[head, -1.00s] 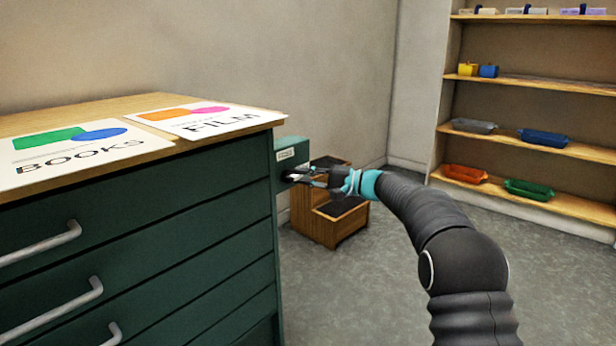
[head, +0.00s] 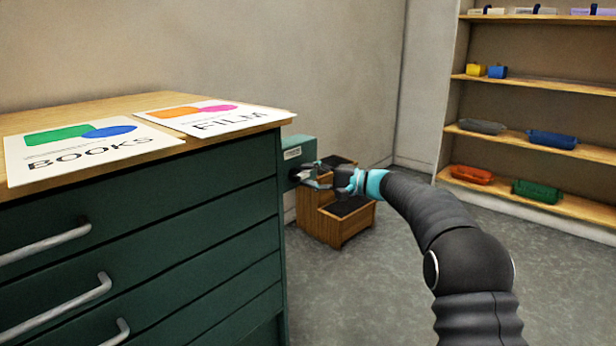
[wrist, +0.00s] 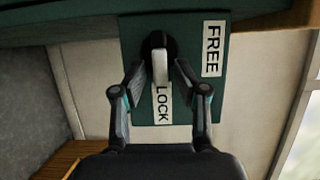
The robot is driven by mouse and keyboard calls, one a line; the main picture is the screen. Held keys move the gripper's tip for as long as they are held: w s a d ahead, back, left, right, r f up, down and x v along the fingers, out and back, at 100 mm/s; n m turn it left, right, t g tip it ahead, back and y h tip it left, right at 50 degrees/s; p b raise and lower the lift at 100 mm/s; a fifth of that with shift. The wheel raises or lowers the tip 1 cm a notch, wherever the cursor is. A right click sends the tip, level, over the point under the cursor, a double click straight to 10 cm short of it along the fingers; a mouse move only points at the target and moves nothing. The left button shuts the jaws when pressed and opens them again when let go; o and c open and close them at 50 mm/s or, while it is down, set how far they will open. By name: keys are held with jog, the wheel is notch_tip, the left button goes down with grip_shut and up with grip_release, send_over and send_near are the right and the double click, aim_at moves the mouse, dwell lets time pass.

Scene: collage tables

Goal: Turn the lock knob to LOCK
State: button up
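The lock knob (wrist: 160,69) shows in the wrist view as a pale lever on a round black base. Its lever points down the picture, in line with the LOCK label (wrist: 163,104). The FREE label (wrist: 213,48) is to the right of the base. The knob sits on a green plate (wrist: 189,106), part of the green box (head: 298,148) at the cabinet's right side. My gripper (wrist: 160,64) has one finger on each side of the lever, with gaps visible between fingers and lever. In the head view my gripper (head: 309,175) is at the box and hides most of the knob.
The green drawer cabinet (head: 200,215) with handles fills the left, with BOOKS (head: 60,160) and FILM (head: 205,125) sheets on top. A wooden stepped box (head: 340,235) stands behind my gripper. Shelves (head: 540,85) with bins stand at the right. The floor between is clear.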

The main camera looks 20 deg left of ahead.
jog(key=shift+d, duration=0.1)
jog(key=d, duration=1.1)
jog(key=shift+d, duration=0.4)
